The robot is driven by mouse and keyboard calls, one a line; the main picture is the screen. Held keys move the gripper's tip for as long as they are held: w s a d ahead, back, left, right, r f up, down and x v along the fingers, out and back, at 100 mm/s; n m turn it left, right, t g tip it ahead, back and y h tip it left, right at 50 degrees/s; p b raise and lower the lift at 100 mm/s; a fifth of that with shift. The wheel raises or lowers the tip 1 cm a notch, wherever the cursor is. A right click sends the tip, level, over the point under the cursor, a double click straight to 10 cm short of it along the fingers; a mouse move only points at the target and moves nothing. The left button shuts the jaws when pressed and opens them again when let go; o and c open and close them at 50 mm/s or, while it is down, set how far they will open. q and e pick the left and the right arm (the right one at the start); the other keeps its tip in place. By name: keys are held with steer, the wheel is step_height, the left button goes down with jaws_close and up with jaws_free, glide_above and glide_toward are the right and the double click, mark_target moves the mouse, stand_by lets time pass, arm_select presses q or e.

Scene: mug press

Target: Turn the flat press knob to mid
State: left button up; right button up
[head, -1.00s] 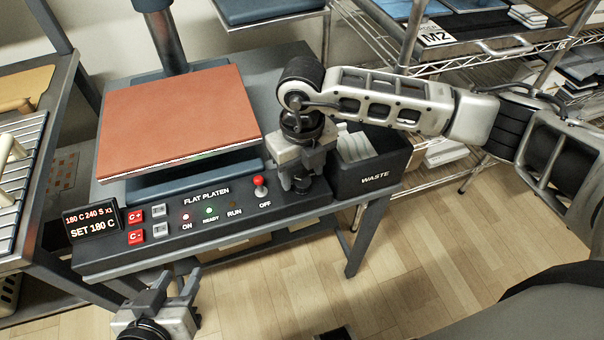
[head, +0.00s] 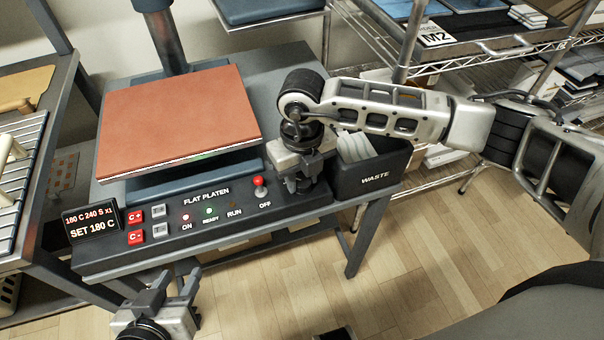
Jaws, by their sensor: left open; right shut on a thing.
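The flat press has a red-brown platen (head: 180,120) and a dark front panel (head: 222,218) lettered FLAT PLATEN. My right gripper (head: 298,188) points down at the panel's right end, just right of the red-topped lever (head: 260,188) marked OFF. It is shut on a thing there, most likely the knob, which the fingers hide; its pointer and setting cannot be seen. My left gripper (head: 176,285) is open and empty, in front of and below the panel, apart from it. The display (head: 92,222) reads 180 C 240 S x1 and SET 180 C.
Red and grey buttons (head: 136,237) and lit ON and READY lamps sit on the panel's left part. A black WASTE bin (head: 372,178) stands close right of my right gripper. A wire shelf is behind it.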

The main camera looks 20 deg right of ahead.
mark_target(303, 180)
steer(key=shift+m, duration=0.3)
steer(key=m, duration=0.4)
steer(key=shift+r, duration=0.1)
steer(key=shift+d+m+p, duration=0.1)
steer(key=shift+m+p, duration=0.6)
steer(key=shift+m, duration=1.8)
steer(key=o, duration=1)
step_height(303, 180, up, 16)
steer(key=shift+f, duration=0.1)
